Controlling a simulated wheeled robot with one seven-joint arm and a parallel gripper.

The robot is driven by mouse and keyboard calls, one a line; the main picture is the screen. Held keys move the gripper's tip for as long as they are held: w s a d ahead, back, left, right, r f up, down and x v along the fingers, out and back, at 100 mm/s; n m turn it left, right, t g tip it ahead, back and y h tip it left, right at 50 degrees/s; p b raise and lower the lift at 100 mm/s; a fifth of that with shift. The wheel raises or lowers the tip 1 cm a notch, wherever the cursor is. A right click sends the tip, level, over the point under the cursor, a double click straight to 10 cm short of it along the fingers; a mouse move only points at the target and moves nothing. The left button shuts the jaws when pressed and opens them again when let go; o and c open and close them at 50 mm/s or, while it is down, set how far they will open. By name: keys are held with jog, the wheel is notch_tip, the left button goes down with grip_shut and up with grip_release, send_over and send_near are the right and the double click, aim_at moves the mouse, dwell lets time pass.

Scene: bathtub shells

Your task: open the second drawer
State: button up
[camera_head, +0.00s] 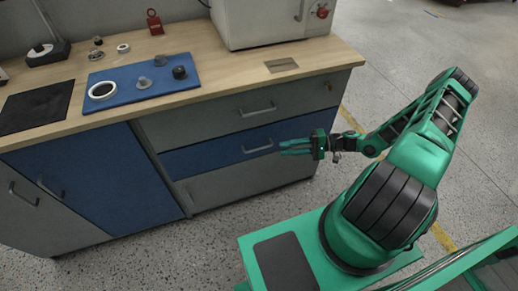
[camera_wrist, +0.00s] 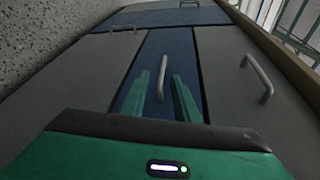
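The second drawer (camera_head: 215,153) is the blue front in the middle of the right-hand stack, and it is closed. Its metal bar handle (camera_head: 257,148) is at mid-front; in the wrist view the handle (camera_wrist: 163,82) shows between my fingers. My gripper (camera_head: 283,147) is in front of the blue drawer, its fingertips just right of the handle in the head view. The two green fingers (camera_wrist: 170,74) are apart with nothing held. I cannot tell whether they touch the handle.
A closed grey drawer with a handle (camera_head: 258,110) is above, and a grey front (camera_head: 235,181) below. A blue cabinet door (camera_head: 95,175) is to the left. The wooden worktop (camera_head: 210,50) carries a blue mat (camera_head: 125,90) with small parts. Floor at the right is clear.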

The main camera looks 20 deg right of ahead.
aim_at(260, 149)
jog(key=shift+m+t, duration=0.3)
jog(key=shift+t, duration=0.4)
jog(key=x, duration=1.1)
jog(key=shift+w+a+f, duration=0.1)
jog(key=shift+w, duration=0.3)
grip_shut()
